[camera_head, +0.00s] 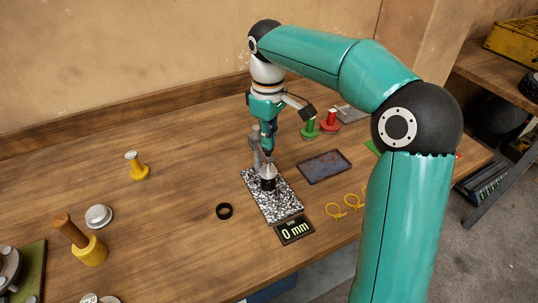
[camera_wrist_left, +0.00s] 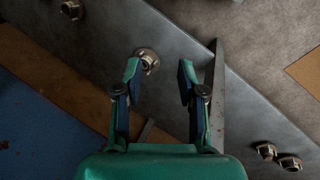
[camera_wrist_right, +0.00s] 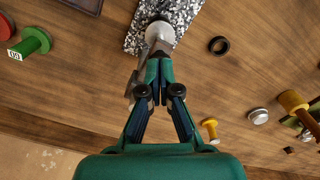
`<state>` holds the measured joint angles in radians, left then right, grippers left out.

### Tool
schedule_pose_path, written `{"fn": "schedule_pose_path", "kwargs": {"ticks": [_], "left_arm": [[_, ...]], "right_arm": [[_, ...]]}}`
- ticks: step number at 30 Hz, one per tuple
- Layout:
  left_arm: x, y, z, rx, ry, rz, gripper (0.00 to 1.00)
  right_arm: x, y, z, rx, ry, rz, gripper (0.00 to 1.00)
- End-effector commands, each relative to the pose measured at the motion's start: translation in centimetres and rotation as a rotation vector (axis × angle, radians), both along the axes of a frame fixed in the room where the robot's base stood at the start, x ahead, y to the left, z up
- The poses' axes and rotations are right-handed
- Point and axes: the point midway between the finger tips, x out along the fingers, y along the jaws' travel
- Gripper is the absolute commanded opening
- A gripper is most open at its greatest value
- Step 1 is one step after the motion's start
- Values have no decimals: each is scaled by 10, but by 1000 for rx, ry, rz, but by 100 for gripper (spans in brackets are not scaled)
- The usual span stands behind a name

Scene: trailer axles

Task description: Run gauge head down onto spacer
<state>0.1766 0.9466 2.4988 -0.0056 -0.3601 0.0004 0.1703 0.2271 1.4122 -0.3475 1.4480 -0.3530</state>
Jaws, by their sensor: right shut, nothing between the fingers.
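A gauge stands on a speckled black-and-white plate (camera_head: 284,208), with a grey post and a small display (camera_head: 295,230) reading "0 mm". Its pale and dark gauge head (camera_head: 268,178) is low over the plate; I cannot tell whether anything lies under it. The head also shows in the right wrist view (camera_wrist_right: 160,31). A black ring (camera_head: 224,211), which looks like a spacer, lies flat on the table left of the plate. My right gripper (camera_head: 267,151) is shut and empty, pointing down just above the gauge head. My left gripper (camera_wrist_left: 158,72) is open and empty.
On the table are a yellow spool (camera_head: 138,167), a silver disc (camera_head: 99,216), a wood-handled yellow tool (camera_head: 83,240), a dark tray (camera_head: 325,166), yellow rings (camera_head: 345,204) and green and red spools. In the left wrist view, a grey metal beam (camera_wrist_left: 185,45) bears nuts.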

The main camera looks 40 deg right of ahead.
Motion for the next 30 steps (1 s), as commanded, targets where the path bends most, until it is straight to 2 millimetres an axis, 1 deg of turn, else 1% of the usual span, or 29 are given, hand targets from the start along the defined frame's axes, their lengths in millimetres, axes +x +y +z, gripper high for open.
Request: {"fn": "schedule_pose_path", "kwargs": {"ticks": [1,30], "left_arm": [[0,0,-2,0,0,0,40],[0,0,-23,0,0,0,40]], "right_arm": [[0,0,-3,0,0,0,0],[0,0,-32,0,1,-1,0]]}}
